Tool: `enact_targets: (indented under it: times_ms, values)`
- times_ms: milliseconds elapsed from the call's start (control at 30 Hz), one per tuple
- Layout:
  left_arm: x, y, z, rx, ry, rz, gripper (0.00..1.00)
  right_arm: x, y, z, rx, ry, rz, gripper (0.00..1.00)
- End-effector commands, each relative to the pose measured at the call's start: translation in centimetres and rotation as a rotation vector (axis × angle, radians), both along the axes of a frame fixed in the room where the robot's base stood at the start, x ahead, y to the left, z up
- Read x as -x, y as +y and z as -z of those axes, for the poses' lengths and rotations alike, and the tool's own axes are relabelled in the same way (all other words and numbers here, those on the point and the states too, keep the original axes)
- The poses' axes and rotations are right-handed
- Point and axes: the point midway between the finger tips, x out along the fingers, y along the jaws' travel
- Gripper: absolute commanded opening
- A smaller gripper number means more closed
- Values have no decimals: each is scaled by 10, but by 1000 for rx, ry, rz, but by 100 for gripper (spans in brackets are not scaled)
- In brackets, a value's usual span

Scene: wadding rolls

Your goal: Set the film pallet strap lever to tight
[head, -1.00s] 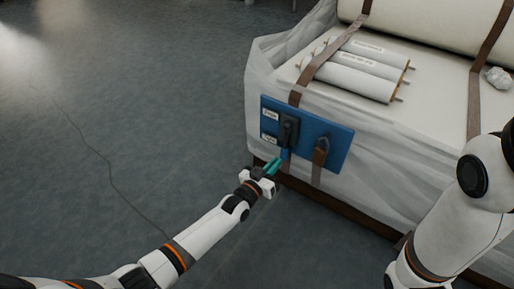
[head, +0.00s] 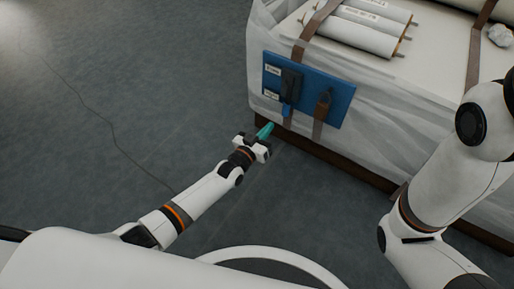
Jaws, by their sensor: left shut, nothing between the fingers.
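The blue panel (head: 335,100) is on the front side of the wrapped pallet, near its left corner. A dark lever housing (head: 291,82) with a blue handle end (head: 287,109) sits on the panel. The handle end points down, beside the lower of two small white labels, whose text is too small to read. My left gripper (head: 267,130), with teal fingers, is shut and empty. It is below and slightly left of the lever, and appears apart from it. My right arm shows at the right; its gripper is out of view.
A brown strap with a dark buckle (head: 323,100) is on the panel, right of the lever. Several white rolls (head: 362,27) lie on top of the pallet under another strap. A crumpled white lump (head: 501,36) lies top right. The floor at left is open, with a thin dark line.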

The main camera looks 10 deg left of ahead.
Motion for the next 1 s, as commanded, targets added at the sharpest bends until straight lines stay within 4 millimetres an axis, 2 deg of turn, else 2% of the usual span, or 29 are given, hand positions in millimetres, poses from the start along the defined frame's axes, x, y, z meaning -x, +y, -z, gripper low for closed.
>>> enact_targets:
  times_ms: [200,400,600,1000]
  values:
    - [12,5,43,-2,1,1,0,-1,0,-1,0,2,2,36]
    - [19,10,70,-1,-1,2,0,-1,0,3,0,2,4,36]
    - [23,11,79,2,-2,3,0,-1,0,4,2,2,5,36]
    - [23,11,79,1,-2,3,0,-1,0,4,2,2,5,36]
